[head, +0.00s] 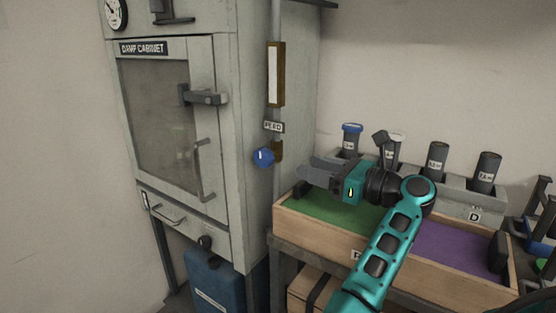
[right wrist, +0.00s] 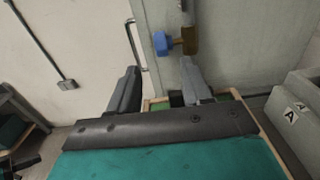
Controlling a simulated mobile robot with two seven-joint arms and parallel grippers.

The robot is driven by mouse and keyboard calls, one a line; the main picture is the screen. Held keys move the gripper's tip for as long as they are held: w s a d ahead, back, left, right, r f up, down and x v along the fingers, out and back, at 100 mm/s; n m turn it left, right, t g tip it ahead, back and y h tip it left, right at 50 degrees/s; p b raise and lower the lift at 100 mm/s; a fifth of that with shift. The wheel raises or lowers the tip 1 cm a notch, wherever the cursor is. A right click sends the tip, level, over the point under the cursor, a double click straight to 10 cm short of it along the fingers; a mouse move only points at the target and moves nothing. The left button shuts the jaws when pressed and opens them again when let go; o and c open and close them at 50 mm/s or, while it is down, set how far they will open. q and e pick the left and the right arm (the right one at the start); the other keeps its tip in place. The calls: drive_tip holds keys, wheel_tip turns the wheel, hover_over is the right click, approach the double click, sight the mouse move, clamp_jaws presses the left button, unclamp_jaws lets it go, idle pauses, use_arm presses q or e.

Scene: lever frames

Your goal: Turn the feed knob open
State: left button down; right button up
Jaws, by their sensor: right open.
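The feed knob (head: 263,157) is a small blue knob with a light mark, at the side of the cabinet below the FEED label (head: 273,126). It sits on a brass valve body (head: 277,151) on a vertical pipe. In the right wrist view the blue knob (right wrist: 162,43) is beyond the fingertips, roughly between them, with the brass body (right wrist: 190,42) to its right. My right gripper (head: 308,168) is open and empty, to the right of the knob and apart from it. It also shows in the right wrist view (right wrist: 160,69). My left gripper is not in view.
The grey damp cabinet (head: 222,130) stands left, with a door handle (head: 201,170) sticking out. A wooden tray (head: 320,232) with green and purple linings lies under my right arm. A grey rack (head: 455,205) with several dark cylinders stands behind it.

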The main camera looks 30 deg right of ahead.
sight(271, 156)
drive_tip(key=b+x, duration=0.1)
drive_tip(key=x, duration=0.6)
drive_tip(key=shift+w+a, duration=0.15)
drive_tip(key=shift+w, duration=0.2)
drive_tip(key=shift+w+a, duration=0.2)
drive_tip(key=shift+w, duration=0.35)
drive_tip(key=shift+c, duration=0.5)
clamp_jaws()
